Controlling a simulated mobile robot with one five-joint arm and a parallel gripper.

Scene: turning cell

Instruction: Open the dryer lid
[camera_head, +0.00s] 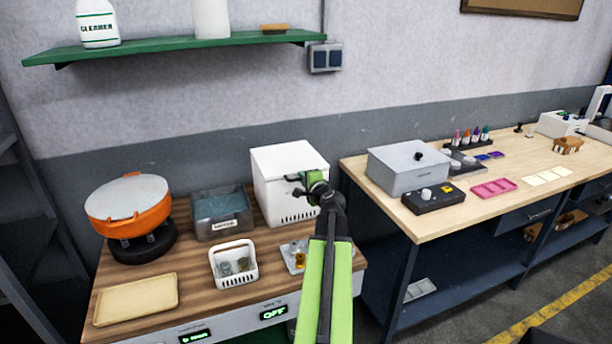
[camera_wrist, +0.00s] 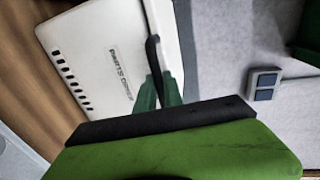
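The parts dryer (camera_head: 291,162) is a white box with a row of dark slots low on its front, standing at the back right of the wooden bench. Its white lid (camera_head: 288,156) looks shut. In the wrist view the dryer (camera_wrist: 100,62) fills the upper left, with its lettering readable in part. My gripper (camera_head: 300,187) is at the dryer's front right, close to the lid's front edge. In the wrist view a dark bar (camera_wrist: 153,55) stands between the green fingers in front of the dryer. Whether the fingers touch or hold anything is unclear.
A grey tub (camera_head: 221,226), a white basket (camera_head: 234,275) and a small tray (camera_head: 294,256) stand near the dryer. An orange round machine (camera_head: 130,211) is at left. A second bench (camera_head: 455,215) with a grey box (camera_head: 407,170) is at right. The wall is behind.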

